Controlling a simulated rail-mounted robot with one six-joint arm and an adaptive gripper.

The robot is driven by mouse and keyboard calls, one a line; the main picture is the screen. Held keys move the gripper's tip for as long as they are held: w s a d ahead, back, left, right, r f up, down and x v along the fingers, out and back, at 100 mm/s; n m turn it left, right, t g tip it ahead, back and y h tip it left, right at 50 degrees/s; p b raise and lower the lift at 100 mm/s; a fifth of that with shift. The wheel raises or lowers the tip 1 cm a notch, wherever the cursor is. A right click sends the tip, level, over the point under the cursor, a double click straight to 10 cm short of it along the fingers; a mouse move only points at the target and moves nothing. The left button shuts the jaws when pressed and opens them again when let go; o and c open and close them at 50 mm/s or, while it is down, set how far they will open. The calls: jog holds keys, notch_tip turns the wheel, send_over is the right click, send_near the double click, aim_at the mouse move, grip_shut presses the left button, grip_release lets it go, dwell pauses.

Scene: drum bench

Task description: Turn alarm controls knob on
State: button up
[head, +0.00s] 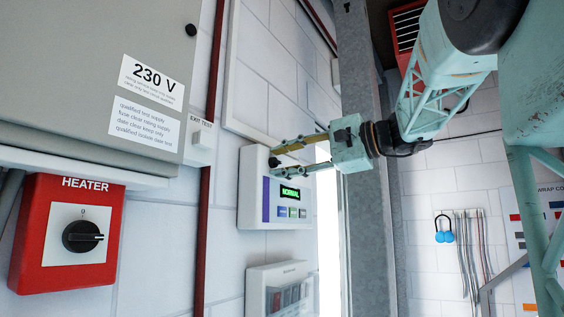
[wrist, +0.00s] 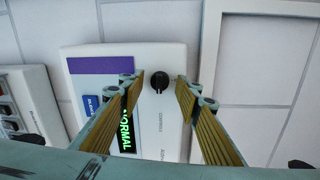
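The alarm controls panel (head: 252,215) is a white box on the wall with a purple strip and a green lit display (head: 290,193) reading NORMAL. Its black knob (wrist: 159,81) shows in the wrist view, and in the head view the knob (head: 274,162) sits near the panel's top. My gripper (head: 286,157) is in front of the panel's upper part. In the wrist view my gripper (wrist: 155,88) is open, with one finger on each side of the knob and visible gaps between. Nothing is held. I cannot tell the exact depth of the fingertips relative to the knob.
A red HEATER box (head: 83,278) with a black rotary switch is at the lower left, below a grey 230 V cabinet (head: 60,60). A small EXIT TEST box (head: 202,142) is left of the panel. Another white switch box (head: 256,300) is below it. A grey metal post (head: 362,230) stands right.

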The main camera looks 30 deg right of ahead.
jog(key=shift+s+d, duration=0.1)
jog(key=shift+s, duration=0.05)
jog(key=v, duration=1.1)
jog(key=shift+s+d, duration=0.2)
dwell(0.5)
dwell(0.7)
